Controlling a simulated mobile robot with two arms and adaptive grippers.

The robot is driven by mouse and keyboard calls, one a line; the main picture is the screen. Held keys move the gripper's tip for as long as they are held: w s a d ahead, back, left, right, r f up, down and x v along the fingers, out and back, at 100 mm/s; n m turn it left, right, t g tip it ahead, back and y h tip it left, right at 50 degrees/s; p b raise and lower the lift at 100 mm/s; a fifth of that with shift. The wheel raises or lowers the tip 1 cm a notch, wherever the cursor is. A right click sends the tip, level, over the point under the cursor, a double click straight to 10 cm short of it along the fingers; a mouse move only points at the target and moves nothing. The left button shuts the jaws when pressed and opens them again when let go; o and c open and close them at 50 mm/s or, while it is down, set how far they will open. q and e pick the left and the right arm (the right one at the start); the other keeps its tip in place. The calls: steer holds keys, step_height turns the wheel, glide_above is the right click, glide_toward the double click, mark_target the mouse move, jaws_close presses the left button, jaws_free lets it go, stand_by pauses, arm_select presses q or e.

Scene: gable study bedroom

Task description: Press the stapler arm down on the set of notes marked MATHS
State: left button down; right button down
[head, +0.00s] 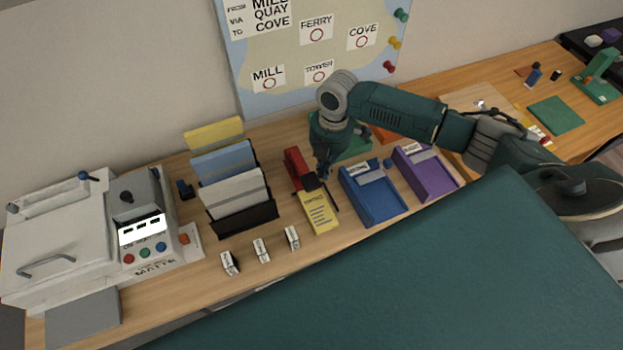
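The red stapler (294,163) stands on the desk, its front end toward a yellow sheet of notes (319,216). The notes' heading is too small and tilted to read, so I cannot confirm MATHS. The near end of the stapler overlaps the top of the notes, with a dark part there. My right gripper (323,174) points down just right of and above the stapler's front end. I cannot tell whether it touches, or whether its fingers are open or shut. My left gripper is out of view.
A blue tray (386,209) and a purple tray (440,184) stand right of the notes. A dark rack (246,219) of folders stands left of the stapler. Several small white labelled blocks (261,250) line the front. A white machine (60,245) fills the left end.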

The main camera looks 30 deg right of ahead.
step_height(320, 180, up, 12)
steer(key=d, duration=0.1)
stand_by(0.4)
steer(key=shift+f, duration=0.1)
stand_by(0.8)
